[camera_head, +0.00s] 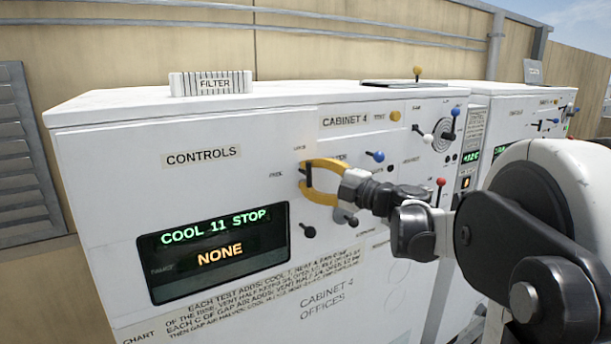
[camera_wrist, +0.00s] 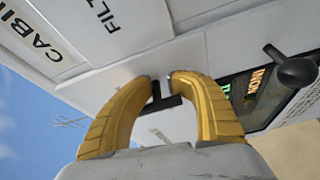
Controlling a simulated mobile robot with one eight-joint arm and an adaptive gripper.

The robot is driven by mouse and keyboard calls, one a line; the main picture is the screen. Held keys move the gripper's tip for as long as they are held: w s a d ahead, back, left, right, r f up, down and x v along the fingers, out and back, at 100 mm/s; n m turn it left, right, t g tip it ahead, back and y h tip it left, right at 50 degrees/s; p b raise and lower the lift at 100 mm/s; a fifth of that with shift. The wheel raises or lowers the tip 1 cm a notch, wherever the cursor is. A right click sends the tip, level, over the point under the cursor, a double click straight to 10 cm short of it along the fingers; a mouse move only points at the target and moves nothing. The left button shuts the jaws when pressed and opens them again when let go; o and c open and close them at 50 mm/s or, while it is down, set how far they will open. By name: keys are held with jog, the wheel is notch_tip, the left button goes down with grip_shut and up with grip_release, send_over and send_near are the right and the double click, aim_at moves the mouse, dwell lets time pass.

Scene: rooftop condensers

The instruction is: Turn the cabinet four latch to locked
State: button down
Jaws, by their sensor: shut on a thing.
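Cabinet 4 (camera_head: 230,190) is a white cabinet with a "CABINET 4" label and a "CONTROLS" label on its front. My gripper (camera_head: 304,175), with two curved yellow fingers, is at the front panel and shut on a small black latch handle (camera_head: 309,176). In the wrist view, the fingertips of my gripper (camera_wrist: 162,84) close on either side of the black, T-shaped latch handle (camera_wrist: 160,104). In the head view the handle looks roughly upright. Two small labels stand above and left of it, too small to read surely. The fingers partly hide the latch.
Other controls are close by: a black knob (camera_head: 309,231) below, a blue-tipped lever (camera_head: 378,156) and a red-tipped lever (camera_head: 440,182) to the right. A display (camera_head: 215,250) reads "COOL 11 STOP" and "NONE". A filter (camera_head: 210,83) sits on top. Another cabinet (camera_head: 510,115) stands right.

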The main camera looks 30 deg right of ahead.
jog(key=shift+s+a+r, duration=0.1)
jog(key=shift+a+r, duration=0.05)
jog(key=shift+r, duration=0.1)
jog(key=c, duration=1.2)
grip_release()
jog(key=o, duration=0.6)
jog(key=shift+s+r, duration=0.15)
jog(key=shift+s, duration=0.1)
jog(key=shift+c, duration=0.2)
jog(key=o, duration=0.3)
jog(key=shift+s+a+r, duration=0.2)
jog(key=shift+s+a, duration=0.15)
jog(key=shift+s, duration=0.1)
jog(key=shift+s+a, duration=0.15)
jog(key=shift+w+d+f, duration=0.25)
jog(key=shift+w+d, duration=0.1)
jog(key=shift+w, duration=0.1)
jog(key=shift+s+d, duration=0.1)
jog(key=shift+s, duration=0.05)
jog(key=v, duration=1.1)
jog(key=shift+s, duration=0.4)
